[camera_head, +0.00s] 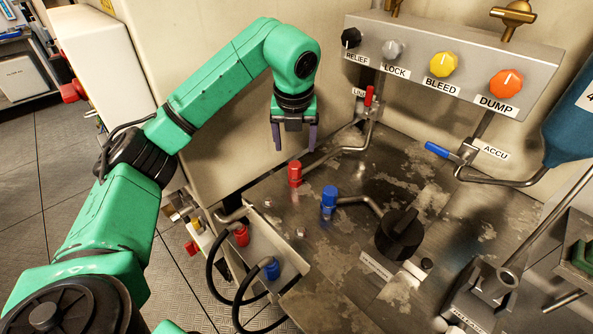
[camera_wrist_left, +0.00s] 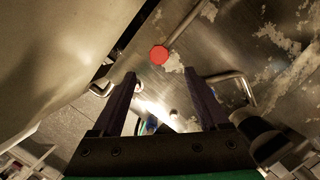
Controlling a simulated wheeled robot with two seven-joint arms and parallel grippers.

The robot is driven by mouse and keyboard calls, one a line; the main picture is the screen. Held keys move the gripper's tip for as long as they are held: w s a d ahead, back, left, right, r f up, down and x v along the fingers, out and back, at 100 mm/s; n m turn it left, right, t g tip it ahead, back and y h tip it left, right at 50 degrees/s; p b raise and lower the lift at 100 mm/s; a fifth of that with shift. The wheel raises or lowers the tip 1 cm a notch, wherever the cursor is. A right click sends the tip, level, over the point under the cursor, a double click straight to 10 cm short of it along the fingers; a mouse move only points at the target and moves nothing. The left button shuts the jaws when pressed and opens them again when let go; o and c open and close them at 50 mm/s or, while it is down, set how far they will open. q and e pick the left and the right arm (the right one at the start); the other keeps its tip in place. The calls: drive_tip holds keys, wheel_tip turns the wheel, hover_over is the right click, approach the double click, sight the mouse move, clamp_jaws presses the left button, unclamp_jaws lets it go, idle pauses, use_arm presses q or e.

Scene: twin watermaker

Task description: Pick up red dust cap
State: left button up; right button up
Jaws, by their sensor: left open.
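A red cap (camera_head: 295,173) stands upright on the worn metal bench top (camera_head: 330,260). It shows from above as a red disc (camera_wrist_left: 159,55) in the left wrist view, just beyond the fingertips and roughly centred between them. My left gripper (camera_head: 295,142) points down with its fingers apart and empty, above the red cap and not touching it. Its two dark fingers also show in the left wrist view (camera_wrist_left: 161,80). A second red fitting (camera_head: 241,235) sits on a lower side panel with a black hose. My right gripper is not seen.
A blue cap (camera_head: 329,198) with a bent pipe stands right of the red cap. A black knob (camera_head: 399,235) is farther right. A valve panel (camera_head: 450,65) with coloured knobs hangs behind. A beige cabinet wall (camera_head: 215,145) rises close left of the gripper.

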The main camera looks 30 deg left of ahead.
sight(295, 165)
use_arm(q)
drive_tip(key=p+x, duration=0.1)
drive_tip(key=x, duration=0.8)
drive_tip(key=shift+w+a+f, duration=0.1)
clamp_jaws()
